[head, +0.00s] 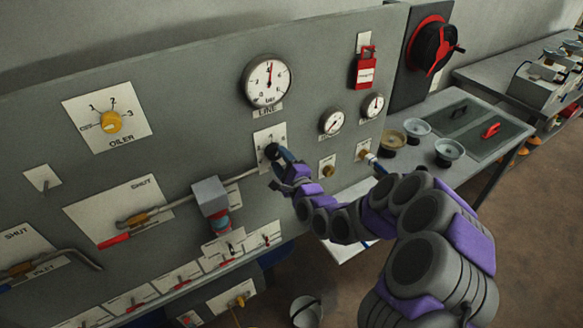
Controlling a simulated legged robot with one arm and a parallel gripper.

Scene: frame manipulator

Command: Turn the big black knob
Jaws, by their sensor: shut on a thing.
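A round black knob (271,151) sits on a white plate (262,137) with markings, on the grey panel just below the LINE gauge. My gripper (281,157) is at the knob, its fingers shut on it from the lower right. The fingertips and my wrist hide part of the knob and the plate's lower right. I cannot read the knob's pointer direction. A larger black rotary handle (434,47) on a red backing stands on a dark board at the upper right, away from my gripper.
The LINE gauge (267,82) is just above. A yellow OILER knob (111,122) is at left, and a grey box (209,196) on a pipe is close to the left. A bench (510,140) with bowls stands beyond my arm.

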